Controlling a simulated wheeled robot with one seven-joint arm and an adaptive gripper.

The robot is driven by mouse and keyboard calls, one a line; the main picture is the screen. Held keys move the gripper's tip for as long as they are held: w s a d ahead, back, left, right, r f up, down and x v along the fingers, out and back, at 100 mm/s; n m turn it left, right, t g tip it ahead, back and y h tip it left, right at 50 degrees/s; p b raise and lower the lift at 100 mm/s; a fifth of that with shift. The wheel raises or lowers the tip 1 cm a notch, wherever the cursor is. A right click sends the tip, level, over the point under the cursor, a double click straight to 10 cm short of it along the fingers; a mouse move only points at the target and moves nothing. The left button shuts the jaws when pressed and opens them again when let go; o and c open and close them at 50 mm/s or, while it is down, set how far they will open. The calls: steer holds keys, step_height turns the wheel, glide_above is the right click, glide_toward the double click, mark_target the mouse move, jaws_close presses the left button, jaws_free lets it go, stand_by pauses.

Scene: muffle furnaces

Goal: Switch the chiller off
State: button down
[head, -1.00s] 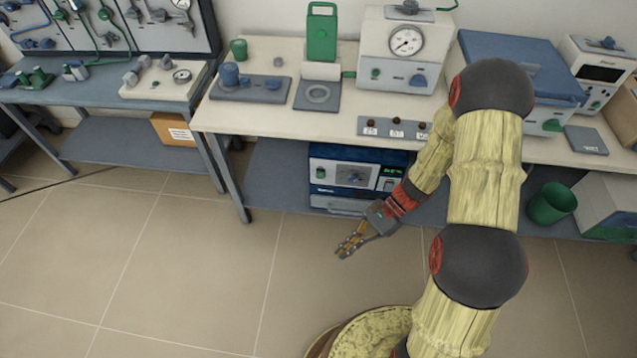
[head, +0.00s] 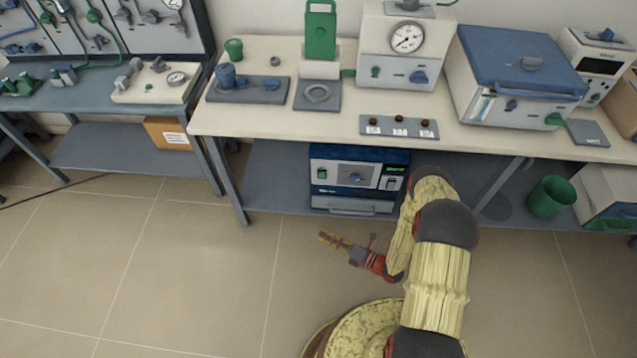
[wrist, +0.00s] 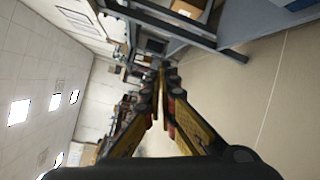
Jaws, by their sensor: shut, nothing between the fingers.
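The chiller is most likely the blue and white box (head: 357,178) on the lower shelf under the long bench. The position of any switch is too small to tell. My gripper (head: 326,238) is shut and empty, over the floor in front of the chiller and apart from it, pointing left. In the wrist view my gripper's fingers (wrist: 160,75) meet, and the chiller cannot be made out.
The long bench (head: 290,125) carries a gauge unit (head: 408,42), a blue-lidded box (head: 515,70) and a strip of dark knobs (head: 399,128). A green bin (head: 551,197) is on the right of the shelf. A cardboard box (head: 167,133) is under the left bench. Floor before the chiller is clear.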

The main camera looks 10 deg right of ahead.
mark_target(322, 176)
steer(key=w+d+r+m+t+h, duration=0.3)
steer(key=w+d+m+t, duration=0.2)
steer(key=w+d+m, duration=0.2)
steer(key=shift+w+d+h, duration=0.25)
steer(key=shift+w+h, duration=0.05)
steer(key=shift+h, duration=0.1)
steer(key=shift+w+a+r, duration=0.1)
steer(key=w+d+b+x, duration=0.1)
steer(key=b+x, duration=0.3)
steer(key=x, duration=0.8)
steer(key=shift+w+d+r+b, duration=0.15)
steer(key=shift+w+d+b, duration=0.25)
steer(key=shift+d, duration=0.2)
steer(key=shift+r, duration=0.1)
